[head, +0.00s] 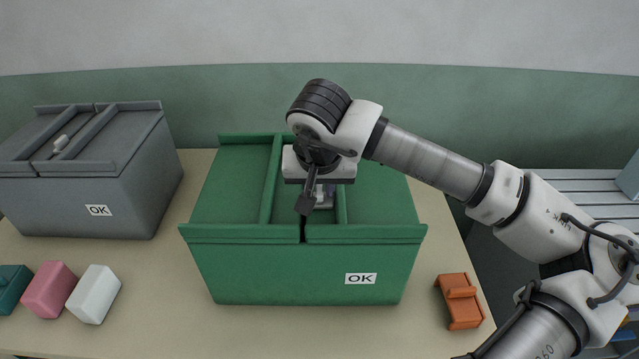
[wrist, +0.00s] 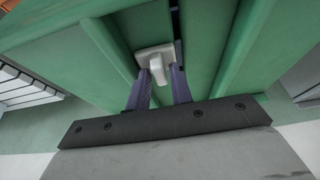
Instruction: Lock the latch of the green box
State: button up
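The green box (head: 360,270) stands in the middle of the table with its two lid halves down. My gripper (head: 322,203) points down into the channel between the lid's raised ribs and hides the latch in the head view. In the wrist view, the white latch (wrist: 157,66), a plate with a protruding handle, sits in the green channel. My gripper's two purple-grey fingers (wrist: 159,82) are apart, one on each side of the handle. Whether either finger touches it is hard to tell.
A grey box (head: 130,185) with a white latch handle (head: 61,143) stands at left. Teal (head: 12,287), pink (head: 50,289) and white (head: 94,294) blocks lie at front left. An orange part (head: 460,301) lies right of the green box, near my arm.

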grip_shut()
jog(key=shift+a, duration=0.1)
jog(key=a+b, duration=0.2)
jog(key=a, duration=0.1)
jog(key=shift+a+f, duration=0.1)
jog(key=shift+f, duration=0.1)
jog(key=shift+a+r, duration=0.15)
jog(key=shift+a, duration=0.1)
jog(key=shift+d, duration=0.1)
grip_release()
